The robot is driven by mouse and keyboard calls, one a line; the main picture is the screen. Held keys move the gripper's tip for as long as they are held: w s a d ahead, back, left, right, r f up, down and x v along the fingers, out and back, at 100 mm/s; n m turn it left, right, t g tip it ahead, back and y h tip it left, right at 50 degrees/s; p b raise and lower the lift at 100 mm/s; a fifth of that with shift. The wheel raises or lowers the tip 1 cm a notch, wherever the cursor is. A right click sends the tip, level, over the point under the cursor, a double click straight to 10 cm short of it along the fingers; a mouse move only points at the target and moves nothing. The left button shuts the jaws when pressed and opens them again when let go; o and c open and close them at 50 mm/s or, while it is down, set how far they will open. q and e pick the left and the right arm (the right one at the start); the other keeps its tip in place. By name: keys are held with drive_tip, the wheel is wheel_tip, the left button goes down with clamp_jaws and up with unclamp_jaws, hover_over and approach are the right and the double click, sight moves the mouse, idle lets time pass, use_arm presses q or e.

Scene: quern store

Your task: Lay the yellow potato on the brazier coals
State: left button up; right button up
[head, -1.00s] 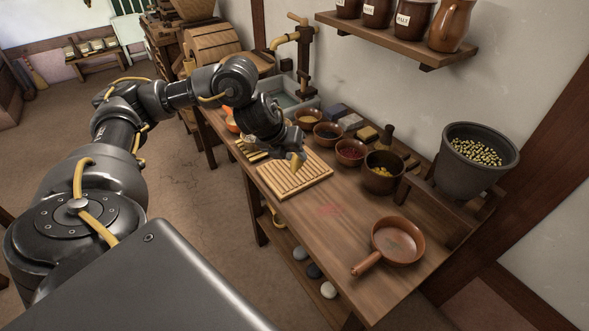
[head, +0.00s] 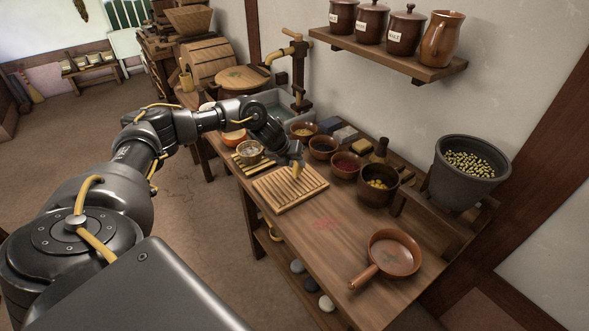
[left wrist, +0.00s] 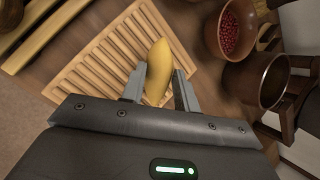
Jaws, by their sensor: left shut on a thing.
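The yellow potato (left wrist: 158,68) is long and slightly curved, between the two fingers of my left gripper (left wrist: 160,88) in the left wrist view. The gripper is shut on it. In the head view the left gripper (head: 296,163) points down over the slatted wooden rack (head: 270,192), with the potato (head: 296,172) at its tips. I cannot tell whether the potato touches the rack. A grey tapered pot (head: 452,190) at the right holds many small yellowish pieces; I cannot tell whether it is the brazier. My right gripper is not in view.
Several bowls, including one of red berries (head: 346,167), line the wall side of the bench. A brown pan (head: 395,254) lies at the near end, with clear bench (head: 325,245) between it and the rack. A shelf (head: 390,58) with jars hangs above.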

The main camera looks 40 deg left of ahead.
sight(295, 169)
use_arm(q)
drive_tip(key=shift+w+a+f+p, duration=0.15)
drive_tip(key=shift+f+p, duration=0.35)
drive_tip(key=shift+f, duration=1.3)
drive_tip(key=o, duration=1)
drive_tip(key=b+v, duration=0.1)
drive_tip(key=v, duration=1.1)
